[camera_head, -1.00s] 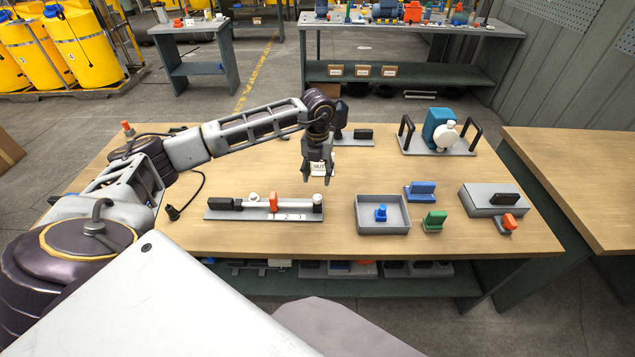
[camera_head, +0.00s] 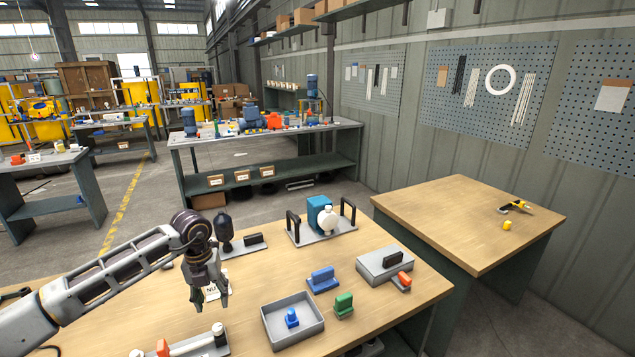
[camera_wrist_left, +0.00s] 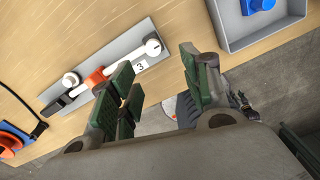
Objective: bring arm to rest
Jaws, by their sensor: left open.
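My left gripper (camera_head: 207,292) hangs from my left arm over the wooden table (camera_head: 390,245), fingers pointing down, open and empty. In the left wrist view its green-padded fingers (camera_wrist_left: 160,95) are apart with nothing between them. In that view the grey strip with a white rod and an orange clip (camera_wrist_left: 95,77) lies beyond the fingers. Its end shows at the bottom of the head view (camera_head: 190,346). A white card (camera_head: 217,290) lies just behind the gripper. My right gripper is not in view.
A grey tray (camera_head: 293,322) with a blue part (camera_head: 292,317) stands right of the gripper. Blue (camera_head: 323,278) and green (camera_head: 343,305) blocks, a grey box (camera_head: 384,262) and a teal pump (camera_head: 320,214) on a plate with black handles stand farther right. A second table (camera_head: 470,220) is at the right.

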